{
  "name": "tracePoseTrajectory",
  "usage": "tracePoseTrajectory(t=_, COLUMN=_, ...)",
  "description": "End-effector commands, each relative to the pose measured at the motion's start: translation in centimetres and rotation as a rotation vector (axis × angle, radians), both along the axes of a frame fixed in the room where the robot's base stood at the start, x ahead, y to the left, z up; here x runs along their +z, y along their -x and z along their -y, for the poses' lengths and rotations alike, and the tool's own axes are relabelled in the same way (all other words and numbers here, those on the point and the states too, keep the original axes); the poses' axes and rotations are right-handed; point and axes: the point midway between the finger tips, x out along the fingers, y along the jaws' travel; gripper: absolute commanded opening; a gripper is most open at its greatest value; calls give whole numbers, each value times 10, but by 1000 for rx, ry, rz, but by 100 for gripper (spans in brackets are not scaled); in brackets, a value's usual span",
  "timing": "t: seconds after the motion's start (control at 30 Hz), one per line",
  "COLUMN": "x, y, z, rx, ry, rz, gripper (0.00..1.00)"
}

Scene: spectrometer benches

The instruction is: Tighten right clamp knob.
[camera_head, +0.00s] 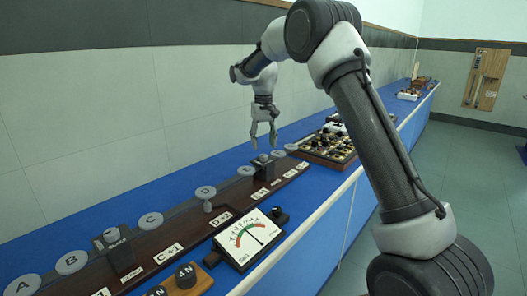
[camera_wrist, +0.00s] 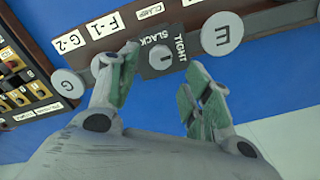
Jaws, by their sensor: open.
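The right clamp is a dark block (camera_head: 263,172) on the brown wooden rail, with a small grey knob (camera_head: 262,158) on top. In the wrist view the round grey knob (camera_wrist: 161,57) has a dark mark on its face, with the labels SLACK and TIGHT beside it. The mark seems to lie between the two words; its exact aim is hard to tell. My gripper (camera_head: 263,140) points down above this clamp, open and empty. In the wrist view its green-padded fingers (camera_wrist: 162,60) stand on either side of the knob, apart from it.
Grey lettered discs, such as disc E (camera_wrist: 222,34) and disc D (camera_head: 206,192), stand close along the rail. The left clamp (camera_head: 119,254), a dial meter (camera_head: 248,238) and a board of dark pieces (camera_head: 328,148) share the blue bench. A wall runs behind.

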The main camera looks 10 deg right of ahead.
Motion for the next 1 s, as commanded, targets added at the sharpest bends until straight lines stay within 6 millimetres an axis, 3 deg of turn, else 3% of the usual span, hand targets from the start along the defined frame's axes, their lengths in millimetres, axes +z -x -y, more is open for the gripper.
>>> tracePoseTrajectory(t=0.2, x=47, y=0, z=0, rx=0, ry=0, rz=2, gripper=49)
tracePoseTrajectory(t=0.43, x=70, y=0, z=0, rx=0, ry=0, rz=0, gripper=49)
tracePoseTrajectory(t=0.83, x=72, y=-4, z=-1, rx=20, ry=-3, rz=15, gripper=49)
tracePoseTrajectory(t=0.93, x=50, y=3, z=1, rx=49, ry=-1, rz=1, gripper=49)
tracePoseTrajectory(t=1.0, x=31, y=19, z=4, rx=69, ry=6, rz=-30, gripper=49)
